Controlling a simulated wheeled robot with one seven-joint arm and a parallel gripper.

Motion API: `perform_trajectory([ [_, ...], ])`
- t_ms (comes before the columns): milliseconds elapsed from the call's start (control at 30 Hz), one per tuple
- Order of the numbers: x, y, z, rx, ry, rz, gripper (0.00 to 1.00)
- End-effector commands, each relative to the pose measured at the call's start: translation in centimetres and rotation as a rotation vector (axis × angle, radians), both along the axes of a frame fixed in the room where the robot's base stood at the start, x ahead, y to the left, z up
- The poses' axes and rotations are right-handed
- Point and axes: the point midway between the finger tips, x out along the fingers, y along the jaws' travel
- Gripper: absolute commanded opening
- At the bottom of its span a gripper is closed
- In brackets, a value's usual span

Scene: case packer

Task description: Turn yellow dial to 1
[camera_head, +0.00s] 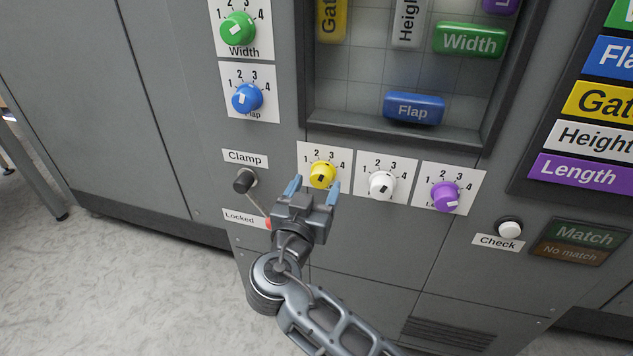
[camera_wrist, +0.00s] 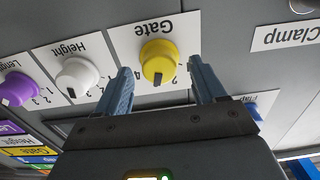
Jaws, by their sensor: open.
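The yellow dial (camera_head: 322,173) sits on a white plate with numbers 1 to 4, in the lower row of the panel. In the wrist view the yellow dial (camera_wrist: 158,58) appears upside down under the label Gate, with a dark mark on its number side. I cannot tell exactly which number it marks. My gripper (camera_head: 313,190) is open just in front of the dial. In the wrist view my gripper (camera_wrist: 158,82) has one finger on each side of the dial, with gaps and no visible contact. The plate's label is hidden in the head view.
A white dial (camera_head: 382,184) and a purple dial (camera_head: 445,196) stand to the right. Blue (camera_head: 247,97) and green (camera_head: 238,28) dials are above left. A check button (camera_head: 509,228) is farther right.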

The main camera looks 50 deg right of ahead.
Motion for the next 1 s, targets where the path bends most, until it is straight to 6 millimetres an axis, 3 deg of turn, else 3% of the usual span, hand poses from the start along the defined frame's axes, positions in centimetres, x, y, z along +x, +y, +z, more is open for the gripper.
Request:
perform_trajectory([
  [200, 0.7, -1.9, 0.0, 0.001, 0.001, 0.0, 0.7],
  [500, 0.8, -2.1, -0.1, 0.001, 0.001, 0.001, 0.7],
  [1000, 0.8, -2.1, -0.1, 0.0, 0.002, 0.001, 0.23],
])
